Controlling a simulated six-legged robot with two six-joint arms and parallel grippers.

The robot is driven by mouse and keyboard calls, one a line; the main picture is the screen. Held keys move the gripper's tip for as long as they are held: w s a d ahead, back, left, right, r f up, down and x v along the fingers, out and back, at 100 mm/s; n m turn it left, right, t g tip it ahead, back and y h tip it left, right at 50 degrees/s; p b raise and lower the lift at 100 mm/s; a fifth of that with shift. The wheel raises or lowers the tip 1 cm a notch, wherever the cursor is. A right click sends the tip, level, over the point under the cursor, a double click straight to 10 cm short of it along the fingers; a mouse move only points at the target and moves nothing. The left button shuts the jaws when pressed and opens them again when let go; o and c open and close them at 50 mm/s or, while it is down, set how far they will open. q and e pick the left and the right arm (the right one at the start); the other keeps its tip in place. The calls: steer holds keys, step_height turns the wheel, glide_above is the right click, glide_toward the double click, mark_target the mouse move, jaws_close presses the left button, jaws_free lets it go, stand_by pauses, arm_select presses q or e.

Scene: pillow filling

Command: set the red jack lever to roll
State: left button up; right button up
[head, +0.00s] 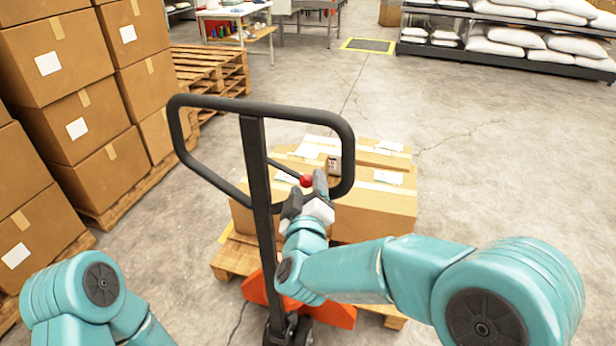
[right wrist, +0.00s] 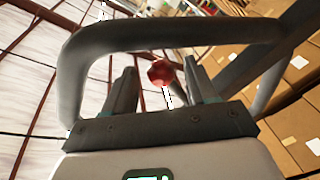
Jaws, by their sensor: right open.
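The jack lever has a red knob (head: 306,181) on a thin dark rod, inside the black loop handle (head: 262,102) of the pallet jack. My right gripper (head: 318,190) is at the knob, near the lower right of the loop. In the right wrist view the red knob (right wrist: 161,73) shows between the two open fingers (right wrist: 160,90), nearer their tips. I cannot tell whether a finger touches it. My left arm shows at the lower left of the head view, but its gripper is out of the frame.
Cartons (head: 375,208) lie on a wooden pallet (head: 236,258) over the orange jack base (head: 335,312). Stacked boxes (head: 72,105) stand at the left. Shelves with white pillows (head: 510,38) are at the back right. The floor on the right is clear.

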steer(key=shift+w, duration=1.25)
jaws_close()
steer(key=r+n+p, duration=0.1)
steer(key=r+p, duration=0.1)
steer(key=p, duration=0.2)
steer(key=d+r+n+g+p, duration=0.1)
steer(key=r+n+p, duration=0.1)
steer(key=p, duration=0.2)
steer(key=shift+s, duration=0.1)
steer(key=shift+r+n+p, duration=0.1)
steer(key=shift+n+p, duration=0.4)
steer(key=shift+p, duration=0.1)
steer(key=shift+h, duration=0.3)
